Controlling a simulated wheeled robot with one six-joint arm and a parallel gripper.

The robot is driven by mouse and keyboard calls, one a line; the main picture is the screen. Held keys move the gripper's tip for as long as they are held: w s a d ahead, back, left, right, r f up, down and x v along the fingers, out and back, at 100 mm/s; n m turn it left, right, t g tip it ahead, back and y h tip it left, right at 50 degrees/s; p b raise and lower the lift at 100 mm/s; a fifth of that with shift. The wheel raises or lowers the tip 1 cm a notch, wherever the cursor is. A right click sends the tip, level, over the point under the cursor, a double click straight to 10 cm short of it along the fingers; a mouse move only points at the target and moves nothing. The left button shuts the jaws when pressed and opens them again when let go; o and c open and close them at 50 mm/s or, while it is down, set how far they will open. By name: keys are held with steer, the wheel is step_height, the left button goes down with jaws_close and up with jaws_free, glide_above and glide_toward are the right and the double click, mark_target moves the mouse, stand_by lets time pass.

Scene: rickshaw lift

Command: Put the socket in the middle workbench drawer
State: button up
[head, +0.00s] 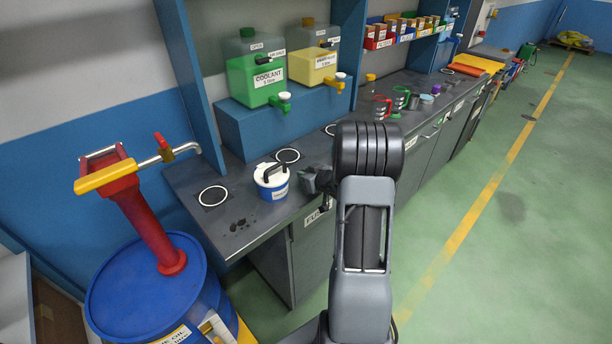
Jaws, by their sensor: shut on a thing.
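My gripper (314,181) is above the near part of the dark workbench (238,222), close to its front edge. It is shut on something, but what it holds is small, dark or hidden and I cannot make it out. I cannot pick out the socket. Below the bench top are grey fronts (420,155) with handles. One near front carries a partly hidden white label (315,217). My arm covers part of the fronts, and I cannot tell which is the middle drawer or whether it is open.
A blue and white lidded pot (272,190) stands just left of my gripper. Green coolant (258,80) and yellow (318,67) dispensers stand on a blue shelf behind. Red and green racks (382,104) are farther along. A blue drum (150,295) stands at left. Green floor at right is clear.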

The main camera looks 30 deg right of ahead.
steer(key=shift+f, duration=0.15)
steer(key=shift+f, duration=0.1)
steer(key=o, duration=0.9)
steer(key=shift+o, duration=0.2)
